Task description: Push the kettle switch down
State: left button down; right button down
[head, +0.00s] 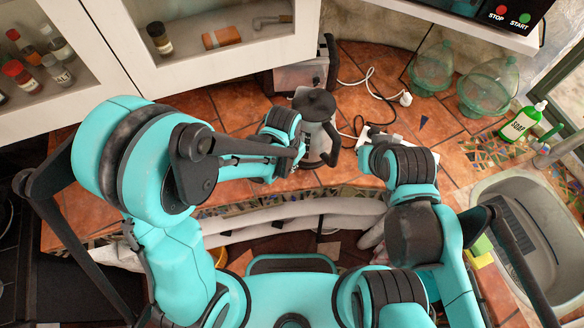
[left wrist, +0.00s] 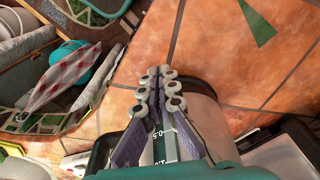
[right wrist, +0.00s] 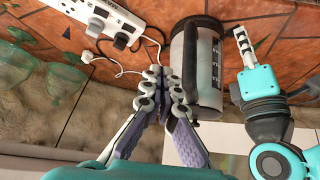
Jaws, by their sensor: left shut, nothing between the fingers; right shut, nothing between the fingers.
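The kettle (head: 316,108) stands upright on the tiled counter, grey with a black lid and a black handle on its right. Its level scale shows in the right wrist view (right wrist: 208,75); its grey body is partly behind the fingers in the left wrist view (left wrist: 200,108). I cannot make out the switch in any view. My left gripper (left wrist: 158,78) is shut and empty, close to the kettle's front left; contact cannot be told. My right gripper (right wrist: 158,80) is shut and empty, right of the kettle near the handle, also seen in the head view (head: 363,140).
A white power strip (right wrist: 105,15) with plugs and cables lies behind my right gripper. A toaster-like metal appliance (head: 298,76) stands behind the kettle. Green glass jars (head: 432,68), a soap bottle (head: 522,122) and the sink (head: 535,215) are at the right.

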pick_arm(q)
jog(key=shift+f+b, duration=0.35)
jog(key=shift+f, duration=0.4)
jog(key=shift+r, duration=0.3)
jog(key=shift+s+a+r+p, duration=0.25)
jog(key=shift+s+a, duration=0.15)
jog(key=shift+s, duration=0.1)
jog(key=shift+s+a+r+p, duration=0.2)
jog(key=shift+s+a, duration=0.2)
jog(key=shift+s, duration=0.1)
jog(key=shift+s+a, duration=0.2)
jog(key=shift+s, duration=0.1)
jog(key=shift+w, duration=0.1)
pick_arm(e)
jog(key=shift+f, duration=0.25)
pick_arm(q)
jog(key=shift+r, duration=0.15)
notch_tip(320, 180, up, 12)
jog(key=s, duration=0.1)
jog(key=shift+a, duration=0.35)
